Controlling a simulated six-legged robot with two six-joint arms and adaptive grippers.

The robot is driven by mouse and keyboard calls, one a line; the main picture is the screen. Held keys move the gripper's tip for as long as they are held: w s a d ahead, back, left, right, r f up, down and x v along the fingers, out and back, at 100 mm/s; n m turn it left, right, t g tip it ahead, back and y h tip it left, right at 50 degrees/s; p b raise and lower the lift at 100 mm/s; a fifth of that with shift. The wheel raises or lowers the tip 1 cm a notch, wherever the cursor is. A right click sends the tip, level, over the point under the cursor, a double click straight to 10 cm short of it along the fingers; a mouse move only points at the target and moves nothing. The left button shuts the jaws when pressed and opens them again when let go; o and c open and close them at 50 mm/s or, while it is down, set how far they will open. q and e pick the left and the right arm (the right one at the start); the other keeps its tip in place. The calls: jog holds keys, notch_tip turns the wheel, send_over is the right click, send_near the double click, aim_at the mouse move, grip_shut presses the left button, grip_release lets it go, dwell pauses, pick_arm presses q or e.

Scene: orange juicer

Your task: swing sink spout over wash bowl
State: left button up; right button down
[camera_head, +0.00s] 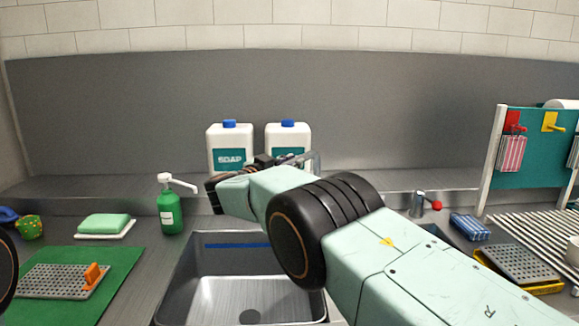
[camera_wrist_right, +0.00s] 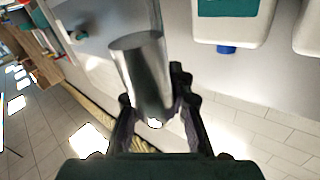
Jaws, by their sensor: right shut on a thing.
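My right gripper (camera_head: 284,161) is largely behind its own pale green arm, above the back edge of the sink. In the right wrist view its two dark fingers (camera_wrist_right: 155,104) are on either side of a shiny metal tube, the spout (camera_wrist_right: 143,62), and are shut on it. In the head view a bit of the shiny spout (camera_head: 315,160) shows just right of the fingers. The spout's base and outlet are hidden. The steel wash bowl (camera_head: 205,301) lies below and in front, its right part covered by my arm. My left gripper is not in view.
Two white soap jugs (camera_head: 230,143) stand behind the gripper, close to it. A green pump bottle (camera_head: 171,208) stands left of the bowl. A teal pegboard (camera_head: 545,150) stands beyond.

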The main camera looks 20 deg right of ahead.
jog(key=shift+w+g, duration=0.1)
jog(key=shift+g, duration=0.2)
dwell(0.4)
jog(key=c, duration=1.6)
grip_release()
jog(key=shift+c, duration=0.2)
jog(key=o, duration=0.4)
jog(key=shift+w+f, duration=0.2)
jog(key=shift+o, duration=0.2)
jog(key=shift+s+r, duration=0.1)
jog(key=shift+r, duration=0.1)
jog(key=shift+s+r, duration=0.1)
jog(key=shift+r, duration=0.05)
jog(key=shift+m, duration=0.3)
notch_tip(320, 180, up, 9)
jog(key=shift+r, duration=0.25)
